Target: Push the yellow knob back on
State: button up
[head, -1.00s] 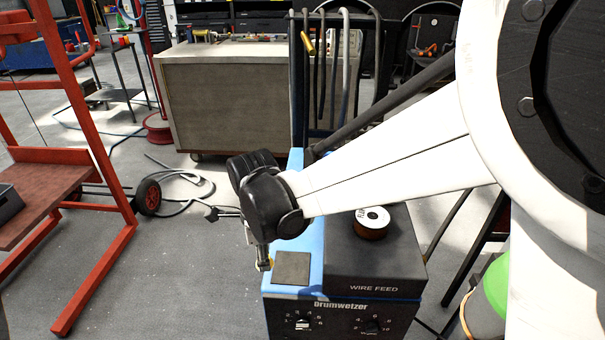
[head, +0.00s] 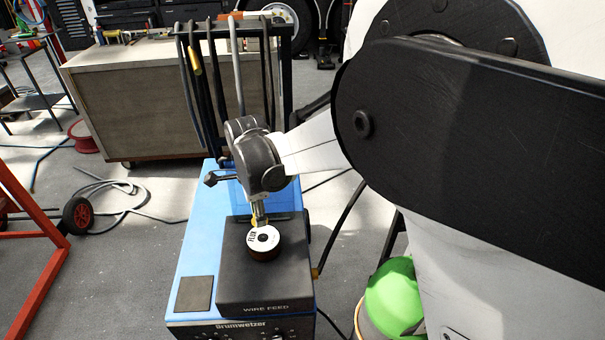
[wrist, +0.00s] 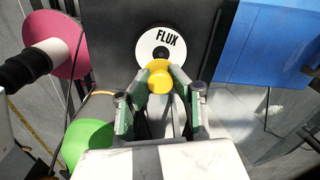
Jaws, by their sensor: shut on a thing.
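My gripper (head: 257,214) points down over the dark wire feed box, just behind the flux spool in the head view. In the wrist view my gripper (wrist: 160,80) is shut on the yellow knob (wrist: 158,70), a small round yellow piece between the fingertips. Only a speck of yellow shows in the head view. The knob overlaps the lower rim of the flux spool (wrist: 166,40) in the wrist view; I cannot tell whether they touch. The blue Drumwetzer machine (head: 205,235) stands below my arm. Its front dials are cut off at the bottom edge.
The flux spool (head: 263,238) lies on the wire feed box (head: 240,285). A dark square pad (head: 194,294) lies on the blue top to the left. Cables hang from a rack behind. A green-topped cylinder (head: 393,295) stands right, and a red frame left.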

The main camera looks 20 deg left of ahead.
jog(key=shift+w+f, duration=0.1)
jog(key=b, duration=0.2)
send_over(263, 237)
jog(key=shift+f, duration=2.2)
jog(key=shift+f+b, duration=0.75)
jog(key=shift+f, duration=0.15)
jog(key=shift+f+b, duration=0.2)
jog(key=shift+b, duration=0.7)
dwell(0.6)
jog(key=o, duration=1.4)
jog(key=shift+r, duration=0.2)
